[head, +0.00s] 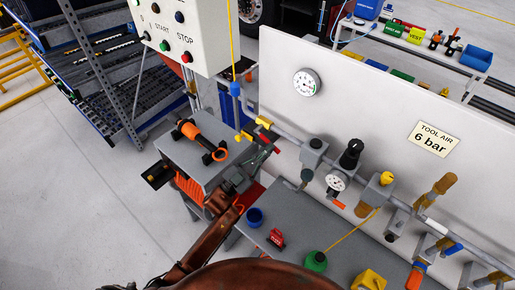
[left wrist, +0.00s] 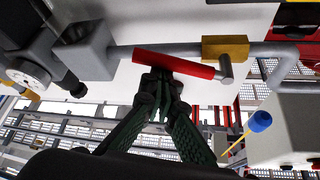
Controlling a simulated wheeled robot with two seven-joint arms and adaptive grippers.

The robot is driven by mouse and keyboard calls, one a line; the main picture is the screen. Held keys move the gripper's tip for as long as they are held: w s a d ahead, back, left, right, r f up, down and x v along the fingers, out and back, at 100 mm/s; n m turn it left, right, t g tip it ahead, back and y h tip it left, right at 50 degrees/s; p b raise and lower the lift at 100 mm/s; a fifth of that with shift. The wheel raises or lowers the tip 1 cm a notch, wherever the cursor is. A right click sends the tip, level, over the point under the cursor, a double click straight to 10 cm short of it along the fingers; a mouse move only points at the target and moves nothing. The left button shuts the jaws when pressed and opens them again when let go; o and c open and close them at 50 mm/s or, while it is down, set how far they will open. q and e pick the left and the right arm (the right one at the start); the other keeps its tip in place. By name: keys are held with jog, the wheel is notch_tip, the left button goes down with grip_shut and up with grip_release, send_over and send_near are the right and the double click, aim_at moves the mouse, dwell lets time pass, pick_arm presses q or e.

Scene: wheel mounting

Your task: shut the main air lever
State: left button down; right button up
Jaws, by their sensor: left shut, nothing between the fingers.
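The main air lever (left wrist: 175,62) is a red bar on a metal stem by the brass valve (left wrist: 225,48) in the left wrist view. The bar lies nearly along the grey pipe, slightly tilted. The brass valve shows in the head view (head: 263,122) at the left end of the panel's pipe; the lever there is mostly hidden by my gripper. My left gripper (left wrist: 160,76) is shut and empty, its fingertips close to the lever's middle; I cannot tell if they touch. In the head view my left gripper (head: 264,153) is just below the valve. My right gripper is not in view.
The white panel (head: 360,110) stands behind the pipe, with a regulator (head: 350,153) and other fittings to the right. An orange tool (head: 203,140) lies on the stand at left.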

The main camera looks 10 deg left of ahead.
pick_arm(q)
jog(key=w+a+f+m+g, duration=0.1)
jog(key=a+f+m+g, duration=0.1)
jog(key=m, duration=0.6)
jog(key=w+a+f+m+g+b, duration=0.1)
jog(key=w+a+f+m+g, duration=0.1)
jog(key=m+g, duration=0.4)
jog(key=shift+w+a+f+m+g, duration=0.2)
jog(key=shift+a+f+m+g, duration=0.1)
jog(key=shift+a+f+m, duration=0.75)
jog(key=shift+r+m, duration=0.2)
jog(key=shift+m, duration=0.15)
